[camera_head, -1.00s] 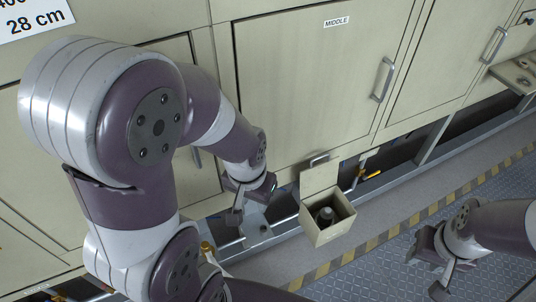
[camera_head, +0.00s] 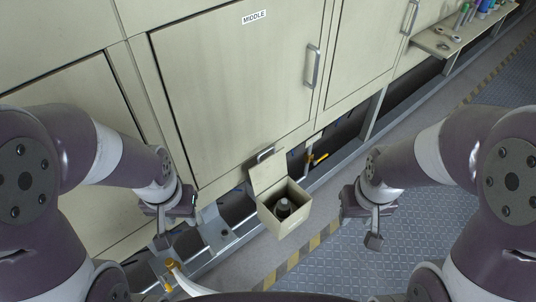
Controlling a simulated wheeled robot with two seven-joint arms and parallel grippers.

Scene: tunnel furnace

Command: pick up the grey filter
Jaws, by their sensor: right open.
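The grey filter (camera_head: 284,205), a dark grey rounded piece, stands inside a small open beige box (camera_head: 291,226) at the foot of the cabinet. The lower part of the filter is hidden by the box walls. My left gripper (camera_head: 174,219) is left of the box, apart from it, and looks open and empty. My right gripper (camera_head: 363,221) is right of the box, open and empty, apart from the filter.
The box's raised lid (camera_head: 267,171) leans by the cabinet door marked MIDDLE (camera_head: 235,95). A metal rail and yellow-handled valve (camera_head: 318,158) run below the doors. A shelf (camera_head: 446,38) with small items is at upper right. The patterned floor (camera_head: 430,215) is clear.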

